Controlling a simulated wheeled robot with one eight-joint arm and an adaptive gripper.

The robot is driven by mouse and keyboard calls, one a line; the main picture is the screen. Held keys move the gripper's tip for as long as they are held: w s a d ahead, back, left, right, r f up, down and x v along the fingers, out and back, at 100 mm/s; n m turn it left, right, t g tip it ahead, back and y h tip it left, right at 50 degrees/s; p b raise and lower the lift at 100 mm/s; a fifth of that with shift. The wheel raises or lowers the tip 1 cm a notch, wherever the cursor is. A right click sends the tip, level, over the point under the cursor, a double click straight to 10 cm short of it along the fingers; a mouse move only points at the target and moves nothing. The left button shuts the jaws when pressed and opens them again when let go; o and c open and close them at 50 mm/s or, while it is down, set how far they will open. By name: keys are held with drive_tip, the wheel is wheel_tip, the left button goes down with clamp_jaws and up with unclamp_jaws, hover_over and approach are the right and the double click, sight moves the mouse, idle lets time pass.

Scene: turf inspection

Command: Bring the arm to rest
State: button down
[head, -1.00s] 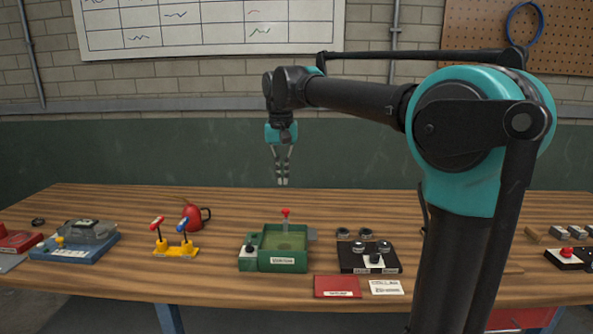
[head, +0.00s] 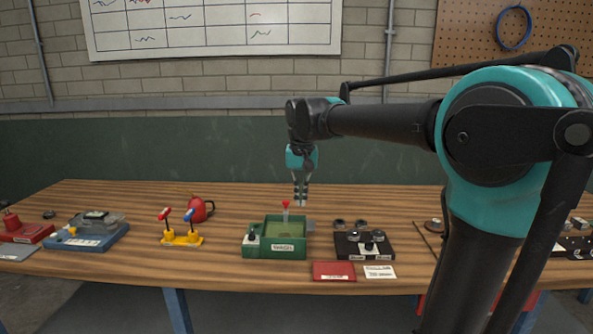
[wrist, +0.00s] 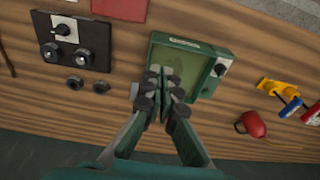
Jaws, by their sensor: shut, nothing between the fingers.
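My gripper (head: 301,201) hangs with its fingers pointing down above the back of the workbench (head: 110,260). Its fingers are together and hold nothing. In the head view the fingertips show just right of the red knob on the green tray-like box (head: 275,250). In the wrist view my gripper (wrist: 163,92) covers part of the edge of the same green box (wrist: 222,58). Whether the fingertips touch anything is hard to tell, but they look apart from the box.
A black box with knobs (head: 365,245) stands right of the green box, with a red card (head: 333,271) in front. Left are a yellow two-lever stand (head: 182,239), a red jug (head: 201,209) and a blue device (head: 90,238). Bare wood lies between them.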

drive_tip(key=shift+t, duration=0.8)
drive_tip(key=s+d+f, duration=0.2)
drive_tip(key=d+f, duration=0.2)
drive_tip(key=f, duration=0.1)
drive_tip(key=s+d+f, duration=0.3)
drive_tip(key=f, duration=0.2)
drive_tip(key=s+d+f, duration=0.2)
drive_tip(key=d+f, duration=0.2)
drive_tip(key=shift+s+d+f, duration=0.35)
drive_tip(key=shift+s+f, duration=0.05)
drive_tip(key=s+d+f+t, duration=0.1)
drive_tip(key=s+d+f, duration=0.5)
drive_tip(key=s+f, duration=0.4)
drive_tip(key=shift+s+f, duration=0.4)
drive_tip(key=shift+s, duration=0.15)
drive_tip(key=c, duration=2.3)
unclamp_jaws()
